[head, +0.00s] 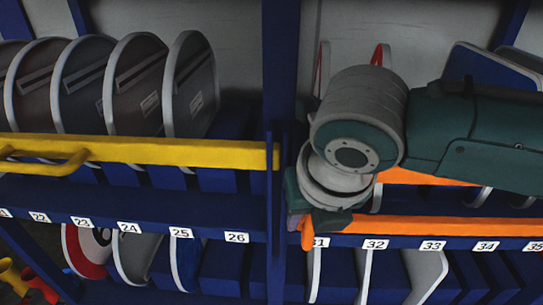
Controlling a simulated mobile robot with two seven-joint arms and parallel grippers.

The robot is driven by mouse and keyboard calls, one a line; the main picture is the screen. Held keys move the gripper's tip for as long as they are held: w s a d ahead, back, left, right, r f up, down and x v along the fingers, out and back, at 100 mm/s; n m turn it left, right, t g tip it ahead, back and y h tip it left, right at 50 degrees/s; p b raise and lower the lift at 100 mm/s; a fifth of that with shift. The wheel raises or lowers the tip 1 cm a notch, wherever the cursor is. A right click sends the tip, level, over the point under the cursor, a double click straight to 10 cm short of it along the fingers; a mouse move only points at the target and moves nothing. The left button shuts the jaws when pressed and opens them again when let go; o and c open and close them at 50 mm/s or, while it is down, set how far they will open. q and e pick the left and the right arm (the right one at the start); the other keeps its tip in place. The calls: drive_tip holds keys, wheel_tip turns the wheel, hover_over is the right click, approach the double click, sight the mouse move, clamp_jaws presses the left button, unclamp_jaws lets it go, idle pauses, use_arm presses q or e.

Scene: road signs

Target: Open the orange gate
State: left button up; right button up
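The orange gate (450,226) is on the right half of the rack, with one orange bar along the shelf edge above the number labels and another orange stretch higher up. My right arm comes in from the right and covers much of it. My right gripper (313,222) points down at the gate's left end, beside the blue post. A small orange piece (307,238) shows right at the gripper. The wrist hides the fingers, so I cannot tell whether they grip it. My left gripper is out of view.
A blue post (281,90) divides the rack. A yellow gate (150,151) with a handle (45,166) crosses the left half. Several round signs (135,85) stand behind it. More signs stand on the lower shelf (335,275). Coloured parts (20,280) show at bottom left.

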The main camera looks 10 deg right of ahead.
clamp_jaws()
idle(1.1)
